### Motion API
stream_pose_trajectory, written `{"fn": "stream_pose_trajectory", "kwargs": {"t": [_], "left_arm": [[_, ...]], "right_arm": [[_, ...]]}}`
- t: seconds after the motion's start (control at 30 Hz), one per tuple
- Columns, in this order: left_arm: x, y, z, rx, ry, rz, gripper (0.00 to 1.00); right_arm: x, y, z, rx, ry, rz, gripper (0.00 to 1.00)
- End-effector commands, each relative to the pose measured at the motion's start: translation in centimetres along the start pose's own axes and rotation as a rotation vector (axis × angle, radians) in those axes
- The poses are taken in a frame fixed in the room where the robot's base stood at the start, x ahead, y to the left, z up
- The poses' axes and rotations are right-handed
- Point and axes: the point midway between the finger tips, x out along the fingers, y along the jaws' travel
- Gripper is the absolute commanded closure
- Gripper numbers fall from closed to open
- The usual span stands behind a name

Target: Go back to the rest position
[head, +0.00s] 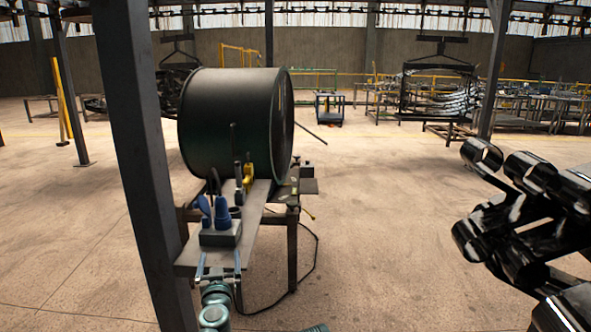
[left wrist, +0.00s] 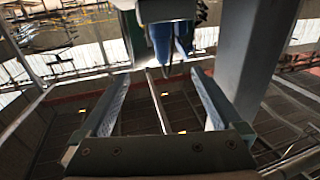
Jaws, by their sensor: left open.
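My left gripper (head: 219,258) is at the near end of a narrow metal bench (head: 255,200). Its two fingers are spread apart, with nothing held between them. In the left wrist view, the open left gripper (left wrist: 160,75) has a clear gap between its fingers. A grey block with blue-handled tools (head: 221,225) stands on the bench just beyond the fingertips. Blue parts of these tools (left wrist: 162,42) also show in the left wrist view, past the tips. I cannot tell whether the fingers touch the block.
A large dark drum (head: 228,122) stands behind the tools. A steel post (head: 143,165) rises close to the left of the bench. Shiny black cylindrical parts (head: 530,200) fill the right side. Open floor (head: 390,230) lies between bench and parts. A cable loops beside the bench.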

Motion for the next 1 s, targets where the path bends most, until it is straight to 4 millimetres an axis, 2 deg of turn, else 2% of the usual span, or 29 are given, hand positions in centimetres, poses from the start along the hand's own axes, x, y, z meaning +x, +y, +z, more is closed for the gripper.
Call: {"fn": "stream_pose_trajectory", "kwargs": {"t": [0.37, 0.67, 0.87, 1.0], "left_arm": [[-0.1, 1.9, -0.2, -0.001, 0.009, 0.088, 0.0], [-0.6, 4.8, 0.1, 0.001, -0.005, 0.224, 0.0], [-1.7, 8.1, 1.6, 0.008, -0.072, 0.384, 0.0], [-3.4, 10.7, 4.2, 0.022, -0.197, 0.525, 0.0]], "right_arm": [[0.0, 0.0, 0.0, 0.0, 0.0, 0.0, 0.5], [0.0, 0.0, 0.0, 0.0, 0.0, 0.0, 0.5], [0.0, 0.0, 0.0, 0.0, 0.0, 0.0, 0.5], [0.0, 0.0, 0.0, 0.0, 0.0, 0.0, 0.5]]}}
